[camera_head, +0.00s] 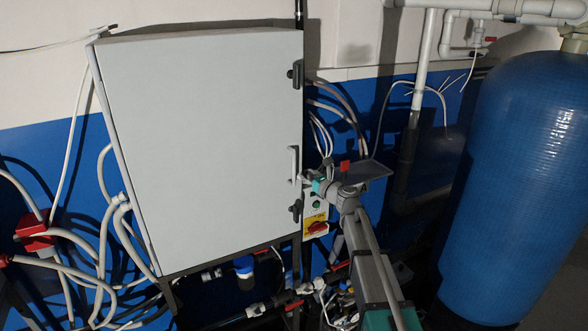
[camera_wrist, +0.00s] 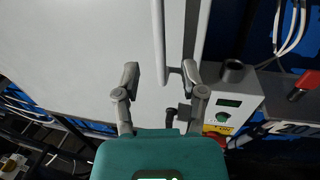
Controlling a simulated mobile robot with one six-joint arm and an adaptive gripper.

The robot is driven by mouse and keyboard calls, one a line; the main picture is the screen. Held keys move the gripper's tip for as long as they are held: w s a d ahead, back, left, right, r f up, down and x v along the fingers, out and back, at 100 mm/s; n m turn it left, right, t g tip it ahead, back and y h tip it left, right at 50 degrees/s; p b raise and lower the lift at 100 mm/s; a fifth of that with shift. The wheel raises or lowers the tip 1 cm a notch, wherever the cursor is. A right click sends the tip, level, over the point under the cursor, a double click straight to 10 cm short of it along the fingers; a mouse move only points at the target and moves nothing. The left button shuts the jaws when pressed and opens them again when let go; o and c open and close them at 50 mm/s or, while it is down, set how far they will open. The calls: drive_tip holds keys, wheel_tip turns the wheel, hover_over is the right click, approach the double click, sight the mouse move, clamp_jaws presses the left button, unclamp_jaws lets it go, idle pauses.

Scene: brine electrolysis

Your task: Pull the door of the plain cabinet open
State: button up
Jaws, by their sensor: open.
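The plain cabinet (camera_head: 200,140) is a large light grey box. Its flat door (camera_wrist: 70,50) fills the left of the wrist view and looks shut. A pale upright bar handle (camera_head: 294,163) is on the door near its right edge; it also shows in the wrist view (camera_wrist: 158,40). My gripper (camera_head: 306,181) is at the handle's lower end, coming from the lower right. In the wrist view my gripper (camera_wrist: 160,73) is open, with one finger on each side of the handle's lower end. I cannot tell whether either finger touches it.
Black fittings (camera_head: 296,75) sit on the cabinet's right edge. A control box with a red switch (camera_head: 317,228) is right below my gripper. A big blue tank (camera_head: 525,175) stands at the right. Pipes and cables run beneath and beside the cabinet.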

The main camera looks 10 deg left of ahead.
sight(294, 182)
drive_tip(key=shift+x, duration=3.55)
clamp_jaws()
